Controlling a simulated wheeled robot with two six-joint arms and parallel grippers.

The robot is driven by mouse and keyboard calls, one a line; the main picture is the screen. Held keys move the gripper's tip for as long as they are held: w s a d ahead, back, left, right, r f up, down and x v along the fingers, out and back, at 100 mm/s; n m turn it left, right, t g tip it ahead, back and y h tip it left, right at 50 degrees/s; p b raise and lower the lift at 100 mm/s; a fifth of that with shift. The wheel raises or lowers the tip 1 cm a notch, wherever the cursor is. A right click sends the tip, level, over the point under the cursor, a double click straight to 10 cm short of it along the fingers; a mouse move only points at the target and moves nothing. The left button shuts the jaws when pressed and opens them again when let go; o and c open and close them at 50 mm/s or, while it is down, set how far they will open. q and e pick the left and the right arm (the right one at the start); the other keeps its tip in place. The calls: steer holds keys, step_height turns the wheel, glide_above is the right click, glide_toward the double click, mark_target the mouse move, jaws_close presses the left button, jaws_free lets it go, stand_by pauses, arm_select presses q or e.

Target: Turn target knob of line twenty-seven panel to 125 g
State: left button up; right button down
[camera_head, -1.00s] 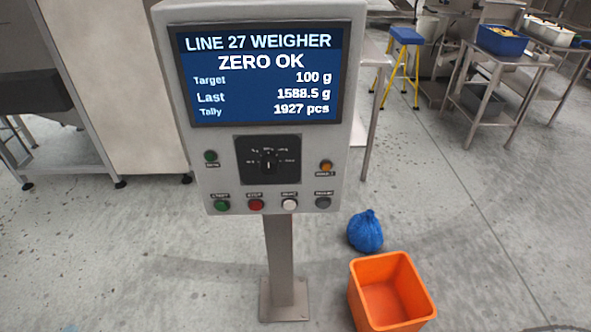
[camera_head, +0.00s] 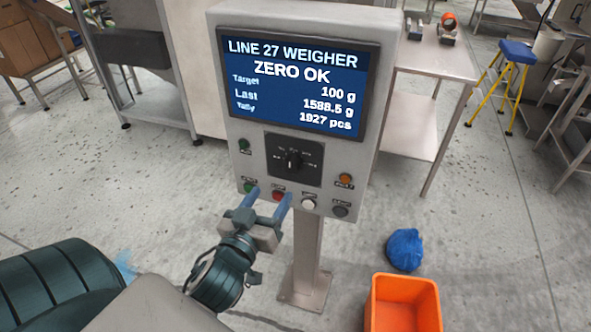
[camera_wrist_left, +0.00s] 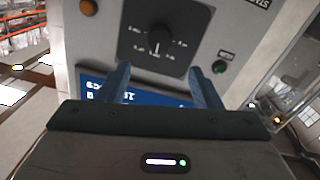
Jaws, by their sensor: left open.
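The line 27 weigher panel (camera_head: 382,100) is a grey box on a post, with a screen (camera_head: 293,82) reading ZERO OK, Target 100 g, Last 1588.5 g, Tally 1927 pcs. The black target knob (camera_head: 292,160) sits on a dark dial plate below the screen. It also shows in the left wrist view (camera_wrist_left: 157,38), upside down, beyond my fingertips. My left gripper (camera_head: 270,192) is open and empty, with blue fingers in front of the lower button row, below the knob. The dial markings are too small to read. My right gripper is not in view.
Around the knob are a green button (camera_head: 244,145), an orange button (camera_head: 345,180) and a lower row with a red button (camera_head: 278,195) and a white button (camera_head: 308,203). An orange bin (camera_head: 402,300) and a blue bag (camera_head: 405,250) stand on the floor. A steel table (camera_head: 440,62) stands behind, right.

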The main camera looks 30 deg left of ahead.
mark_target(289, 167)
arm_select(q)
steer(key=w, duration=0.3)
steer(key=w+a, duration=0.1)
steer(key=w, duration=0.4)
steer(key=shift+w+a, duration=0.3)
steer(key=shift+w+a+f, duration=0.1)
steer(key=shift+w, duration=0.5)
steer(key=c, duration=1)
